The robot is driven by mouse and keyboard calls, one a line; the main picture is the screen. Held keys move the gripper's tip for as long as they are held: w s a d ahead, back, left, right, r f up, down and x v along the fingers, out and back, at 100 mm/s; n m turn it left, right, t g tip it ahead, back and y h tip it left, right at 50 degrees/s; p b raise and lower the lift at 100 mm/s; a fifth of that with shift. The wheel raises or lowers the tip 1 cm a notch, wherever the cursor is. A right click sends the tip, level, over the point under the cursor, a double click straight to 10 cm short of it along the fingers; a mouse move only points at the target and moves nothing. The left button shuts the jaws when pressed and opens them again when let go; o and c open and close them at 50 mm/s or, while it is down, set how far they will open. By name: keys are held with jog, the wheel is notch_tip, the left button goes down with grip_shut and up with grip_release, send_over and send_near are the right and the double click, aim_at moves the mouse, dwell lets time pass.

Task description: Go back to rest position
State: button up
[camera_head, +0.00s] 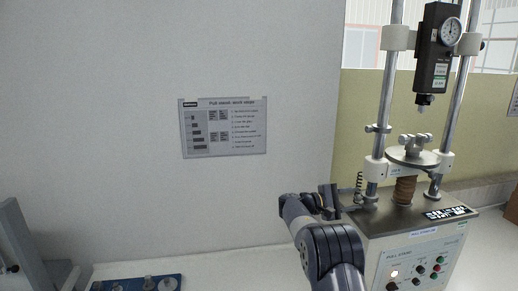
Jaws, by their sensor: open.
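My arm rises from the bottom of the head view, right of the middle. My gripper (335,200) is small and dark at its far end, by the left edge of the testing machine (425,240). It is open, and no object shows in it. Whether it touches the machine I cannot tell. The machine has a grey top, two upright metal columns and a round plate (412,156) with a clamp on it. A black force gauge (434,55) with a round dial hangs above the plate.
A blue tray (110,286) with several metal pieces stands at the bottom left. A grey metal stand (20,245) is at the left edge. An instruction sign (224,128) hangs on the wall. The white bench between tray and arm is clear.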

jog(key=m+b, duration=0.3)
jog(key=m, duration=0.3)
jog(key=shift+f+b, duration=0.2)
jog(key=shift+b, duration=0.15)
jog(key=m+b, duration=0.2)
jog(key=m, duration=0.2)
jog(key=shift+r, duration=0.1)
jog(key=shift+r+m, duration=0.1)
jog(key=shift+m, duration=0.6)
jog(key=shift+a, duration=0.1)
